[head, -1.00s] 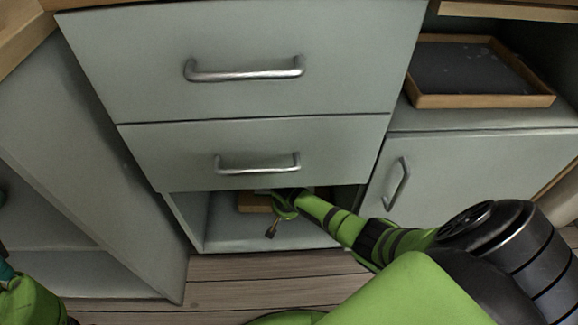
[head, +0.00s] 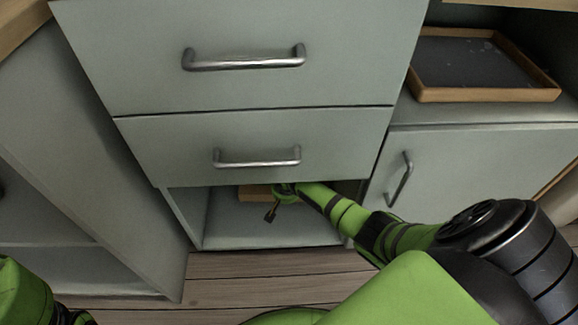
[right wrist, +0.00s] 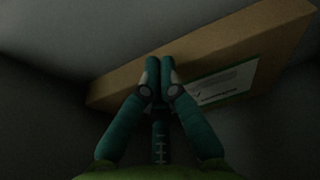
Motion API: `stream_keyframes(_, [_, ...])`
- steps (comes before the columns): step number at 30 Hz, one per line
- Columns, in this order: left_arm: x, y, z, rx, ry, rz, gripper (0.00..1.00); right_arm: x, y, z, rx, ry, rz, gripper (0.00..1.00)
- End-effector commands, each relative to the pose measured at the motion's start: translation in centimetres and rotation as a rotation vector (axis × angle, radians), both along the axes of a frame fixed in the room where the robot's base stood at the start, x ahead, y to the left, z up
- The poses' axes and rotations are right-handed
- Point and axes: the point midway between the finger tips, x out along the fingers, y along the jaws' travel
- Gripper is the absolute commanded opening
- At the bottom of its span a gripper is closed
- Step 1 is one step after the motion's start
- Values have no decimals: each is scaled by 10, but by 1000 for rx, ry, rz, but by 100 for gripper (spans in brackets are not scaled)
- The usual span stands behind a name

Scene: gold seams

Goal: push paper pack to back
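The paper pack (head: 254,194) is a brown box in the open compartment below the two drawers. In the head view only its left part shows; my right arm and the drawer above hide the rest. The right wrist view shows its long brown side (right wrist: 225,55) with a white and green label. My right gripper (right wrist: 160,66) is shut, its fingertips together at the pack's face; they appear to touch it. In the head view the right gripper (head: 271,212) is partly inside the compartment. My left gripper is out of view; only part of my left arm shows at lower left.
The compartment floor (head: 250,234) is bare in front of the pack. Drawer handles (head: 257,157) stick out just above my right arm. A cabinet door with a handle (head: 399,180) is to the right, below a wooden tray (head: 480,95).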

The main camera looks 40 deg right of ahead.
Motion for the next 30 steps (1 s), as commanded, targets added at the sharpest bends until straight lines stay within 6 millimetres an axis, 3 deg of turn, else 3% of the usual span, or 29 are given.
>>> stream_keyframes(3, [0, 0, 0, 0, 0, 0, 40, -4, 2, 20, -1, -5, 1, 0])
stream_keyframes(18, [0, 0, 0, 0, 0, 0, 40, -94, 55, 17, 1, 0, 0, 0])
stream_keyframes(30, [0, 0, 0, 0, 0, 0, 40, -109, 63, 18, 0, 0, -1, 0])
